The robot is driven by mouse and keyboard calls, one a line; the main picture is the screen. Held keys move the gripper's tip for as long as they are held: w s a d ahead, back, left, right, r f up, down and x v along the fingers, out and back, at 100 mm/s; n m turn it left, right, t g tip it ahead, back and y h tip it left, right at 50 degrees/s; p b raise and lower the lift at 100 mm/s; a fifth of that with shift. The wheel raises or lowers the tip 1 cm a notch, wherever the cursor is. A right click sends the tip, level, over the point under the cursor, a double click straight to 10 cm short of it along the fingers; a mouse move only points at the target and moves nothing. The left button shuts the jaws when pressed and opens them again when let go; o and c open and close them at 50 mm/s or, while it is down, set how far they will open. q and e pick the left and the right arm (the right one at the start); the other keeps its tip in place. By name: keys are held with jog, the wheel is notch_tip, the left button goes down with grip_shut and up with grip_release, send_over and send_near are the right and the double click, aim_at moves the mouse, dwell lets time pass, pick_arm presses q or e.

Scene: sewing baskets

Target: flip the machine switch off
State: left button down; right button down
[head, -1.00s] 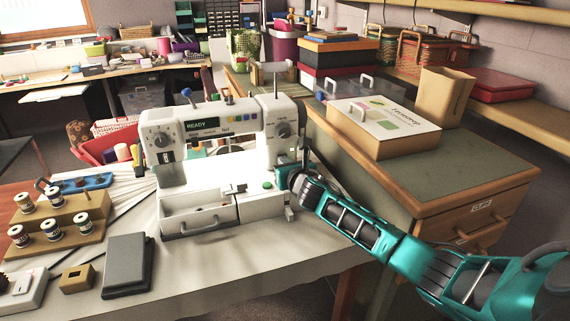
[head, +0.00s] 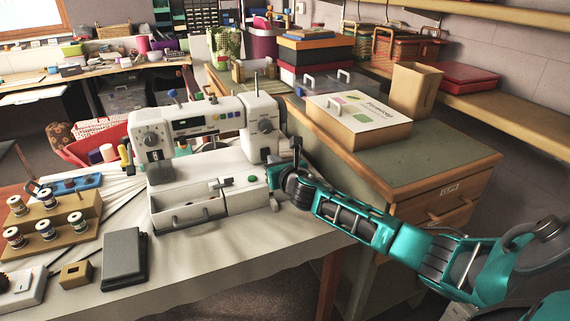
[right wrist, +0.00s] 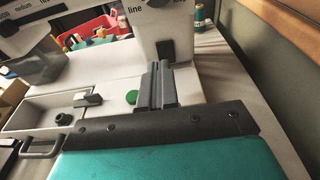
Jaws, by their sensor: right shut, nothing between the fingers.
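The white sewing machine (head: 200,116) stands on the cloth-covered table, its display (head: 188,123) dark and its work area unlit. A green button (head: 252,178) shows on its base; it also shows in the right wrist view (right wrist: 132,97). My right gripper (head: 296,150) is at the right end of the machine, beside the base and pillar. In the right wrist view its fingers (right wrist: 158,84) are shut together and empty, close to the pillar. I cannot make out the switch itself, nor whether the fingers touch the machine. My left gripper is not in view.
A spool rack (head: 52,222), a grey pedal (head: 124,258) and a small wooden block (head: 76,274) lie on the table at left.

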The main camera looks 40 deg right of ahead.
jog(key=r+p+v, duration=0.1)
jog(key=v, duration=0.6)
jog(key=shift+r, duration=0.4)
jog(key=shift+d, duration=0.1)
jog(key=s+a+f+m, duration=0.1)
jog(key=a+f+m, duration=0.1)
jog(key=s+a+f+m+g+y, duration=0.1)
jog(key=s+a+f+m, duration=0.1)
jog(key=f, duration=0.1)
jog(key=s+a+f+m+y, duration=0.1)
jog(key=s+a+f+m, duration=0.1)
jog(key=f, duration=0.1)
jog(key=shift+a+f+g, duration=0.15)
jog(key=shift+a+g, duration=0.15)
jog(key=shift+a, duration=0.05)
jog(key=s+a+f+m+g+y, duration=0.1)
jog(key=s+a+f+m, duration=0.4)
jog(key=m, duration=0.7)
jog(key=s+a+f+m+g+y, duration=0.2)
jog(key=s+a+f+m, duration=0.3)
jog(key=s+a+m, duration=0.4)
jog(key=s+m, duration=0.3)
jog(key=s, duration=0.2)
jog(key=shift+s+f+m+y, duration=0.15)
jog(key=shift+m+y, duration=0.15)
jog(key=shift+m, duration=0.1)
